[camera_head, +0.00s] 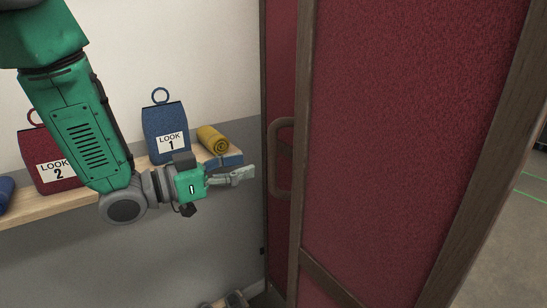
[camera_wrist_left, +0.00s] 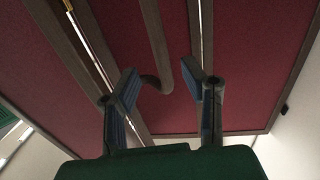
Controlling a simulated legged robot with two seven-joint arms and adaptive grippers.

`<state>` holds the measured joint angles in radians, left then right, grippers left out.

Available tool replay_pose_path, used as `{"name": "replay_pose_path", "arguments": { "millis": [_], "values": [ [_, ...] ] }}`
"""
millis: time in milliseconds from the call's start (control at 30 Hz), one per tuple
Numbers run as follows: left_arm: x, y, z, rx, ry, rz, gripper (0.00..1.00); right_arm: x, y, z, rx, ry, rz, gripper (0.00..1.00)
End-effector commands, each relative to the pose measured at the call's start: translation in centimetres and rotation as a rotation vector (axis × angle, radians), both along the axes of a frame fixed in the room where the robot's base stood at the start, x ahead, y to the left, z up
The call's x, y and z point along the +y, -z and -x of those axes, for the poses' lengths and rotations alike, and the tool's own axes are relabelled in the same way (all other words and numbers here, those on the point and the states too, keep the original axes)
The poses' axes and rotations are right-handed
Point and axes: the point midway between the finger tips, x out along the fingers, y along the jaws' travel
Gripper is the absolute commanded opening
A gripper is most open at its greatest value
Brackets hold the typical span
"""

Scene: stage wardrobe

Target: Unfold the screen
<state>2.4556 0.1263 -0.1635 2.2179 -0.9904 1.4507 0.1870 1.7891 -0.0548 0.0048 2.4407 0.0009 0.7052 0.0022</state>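The folding screen (camera_head: 400,130) has dark red fabric panels in brown wooden frames. It stands upright at the centre and right of the head view, its panels at an angle to each other. A looped brown handle (camera_head: 271,160) sits on its left frame post. My left gripper (camera_head: 252,173) is open and empty, just left of the handle with a small gap in the head view. In the left wrist view the handle's curved end (camera_wrist_left: 166,87) shows between the two spread fingers, beyond their tips; I cannot tell any contact. My right gripper is not in view.
A wooden shelf (camera_head: 60,209) on the left wall holds a red LOOK 2 bag (camera_head: 42,143), a blue LOOK 1 bag (camera_head: 166,125) and a rolled yellow cloth (camera_head: 212,139). My left arm passes in front of it. Open floor (camera_head: 510,240) lies right of the screen.

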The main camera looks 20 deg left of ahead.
Motion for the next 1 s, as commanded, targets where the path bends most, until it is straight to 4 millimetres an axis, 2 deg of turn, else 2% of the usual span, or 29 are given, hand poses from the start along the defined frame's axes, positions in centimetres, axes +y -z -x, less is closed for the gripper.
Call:
{"name": "replay_pose_path", "arguments": {
  "millis": [133, 333, 500, 800, 867, 900, 933, 1000],
  "values": [
    [-2.1, 0.1, -2.3, -0.001, 0.003, -0.001, 0.38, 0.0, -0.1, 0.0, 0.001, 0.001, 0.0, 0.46],
    [-3.5, 0.2, -4.7, 0.0, -0.001, 0.006, 0.38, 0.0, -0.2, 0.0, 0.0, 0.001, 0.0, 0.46],
    [-4.2, 0.3, -5.5, 0.002, -0.002, 0.009, 0.38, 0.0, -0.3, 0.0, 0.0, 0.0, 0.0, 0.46],
    [-5.1, 0.1, -5.7, 0.002, -0.001, 0.002, 0.38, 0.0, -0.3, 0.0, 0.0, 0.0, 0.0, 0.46],
    [-5.2, 0.1, -5.7, 0.002, -0.001, 0.002, 0.2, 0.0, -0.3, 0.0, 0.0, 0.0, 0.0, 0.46],
    [-5.2, 0.1, -5.7, 0.002, -0.001, 0.002, 0.06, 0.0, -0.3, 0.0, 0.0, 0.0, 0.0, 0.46],
    [-5.2, 0.1, -5.7, 0.002, -0.001, 0.002, 0.0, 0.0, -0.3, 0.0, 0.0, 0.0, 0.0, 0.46],
    [-5.1, 0.1, -5.6, 0.002, 0.0, 0.004, 0.0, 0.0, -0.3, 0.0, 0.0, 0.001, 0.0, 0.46]
  ]
}}
